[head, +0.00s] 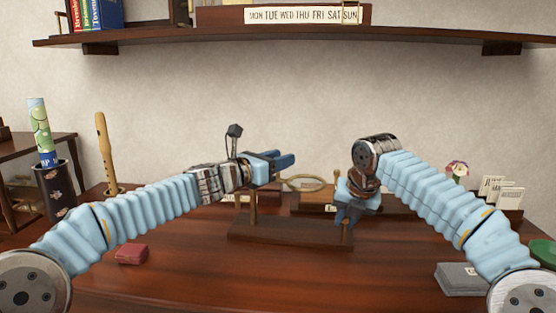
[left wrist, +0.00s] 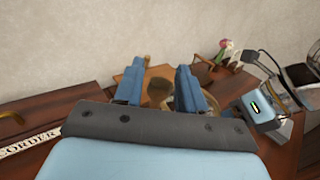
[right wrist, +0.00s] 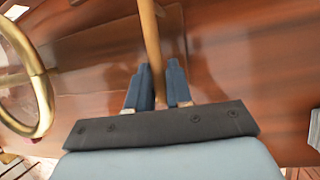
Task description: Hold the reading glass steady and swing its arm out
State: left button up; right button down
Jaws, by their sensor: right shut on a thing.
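The reading glass has a brass ring (head: 306,183) over a dark wooden stand (head: 290,232) on the desk. Its ring also shows at the left in the right wrist view (right wrist: 40,92). My right gripper (head: 346,217) points down and is shut around an upright tan wooden post (right wrist: 149,35) at the stand's right end. My left gripper (head: 288,160) points right, just left of and above the ring in the head view. Its fingers (left wrist: 159,90) are apart. A brown shape lies behind their gap; I cannot tell what it is. A shorter post (head: 253,207) stands at the stand's left.
A red box (head: 132,254) lies at the front left and a grey box (head: 461,279) at the front right. A shelf (head: 290,38) hangs above. The desk front's middle is clear.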

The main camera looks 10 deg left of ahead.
pick_arm(q)
grip_shut()
jog(key=s+a+m+g+h, duration=0.1)
jog(key=m+g+h, duration=0.1)
jog(key=m+g, duration=0.1)
jog(key=s+a+m+g+h, duration=0.1)
jog(key=s+m+g+h, duration=0.1)
jog(key=m+g, duration=0.2)
jog(key=s+a+m+g+h, duration=0.1)
jog(key=s+m+g+h, duration=0.1)
jog(key=g, duration=0.5)
jog(key=shift+r+m+h, duration=0.1)
jog(key=shift+m+h, duration=0.2)
jog(key=shift+m, duration=0.4)
jog(key=shift+a, duration=0.1)
